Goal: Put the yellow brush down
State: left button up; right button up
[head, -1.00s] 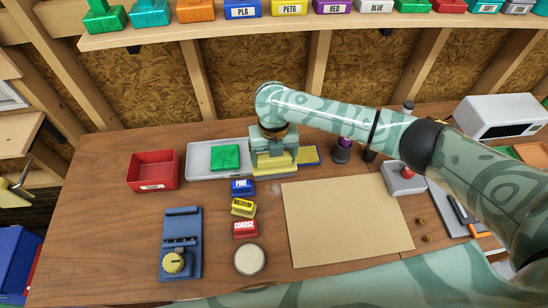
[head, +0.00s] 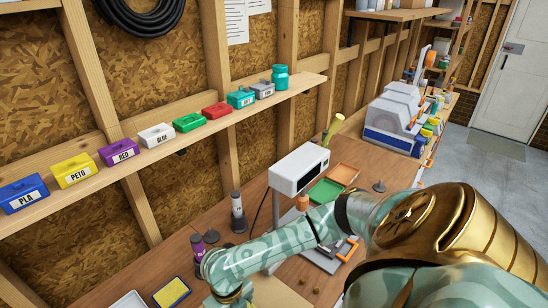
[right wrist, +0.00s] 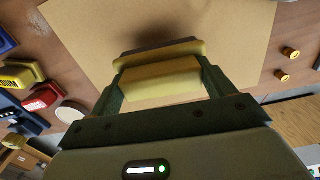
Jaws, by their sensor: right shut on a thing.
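The yellow brush (right wrist: 160,80) is between the fingers of my right gripper (right wrist: 160,68) in the right wrist view. The gripper is shut on it. The brush is over the tan sheet (right wrist: 215,22), with a dark shadow by its far edge; I cannot tell whether it touches the sheet. In the head view my right gripper (head: 228,299) is cut off by the bottom edge, and the brush is hidden there. My left gripper is not in view.
A yellow pad with a blue edge (head: 171,292) lies left of the gripper. A purple-topped bottle (head: 198,245) stands behind. Brass knobs (right wrist: 290,52) lie beside the sheet.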

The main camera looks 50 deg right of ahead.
jog(key=s+d+r, duration=0.3)
jog(key=s+d, duration=0.2)
jog(key=s, duration=0.3)
jog(key=s+a+r+n+p, duration=0.1)
jog(key=s+a+r, duration=0.3)
jog(key=s+r, duration=0.3)
jog(key=shift+w+d+f+b, duration=0.3)
jog(key=shift+w+d+f, duration=1.25)
jog(key=shift+d+f, duration=0.45)
jog(key=shift+w+d+f+b, duration=0.25)
jog(key=shift+w+d+f, duration=1.35)
jog(key=shift+d+f, duration=0.35)
jog(key=shift+w+d+f+b, duration=0.3)
jog(key=shift+w+d+f, duration=1.25)
jog(key=shift+d+f, duration=0.45)
jog(key=o, duration=0.8)
notch_tip(320, 180, up, 12)
jog(key=shift+r+p, duration=0.1)
jog(key=shift+p, duration=0.6)
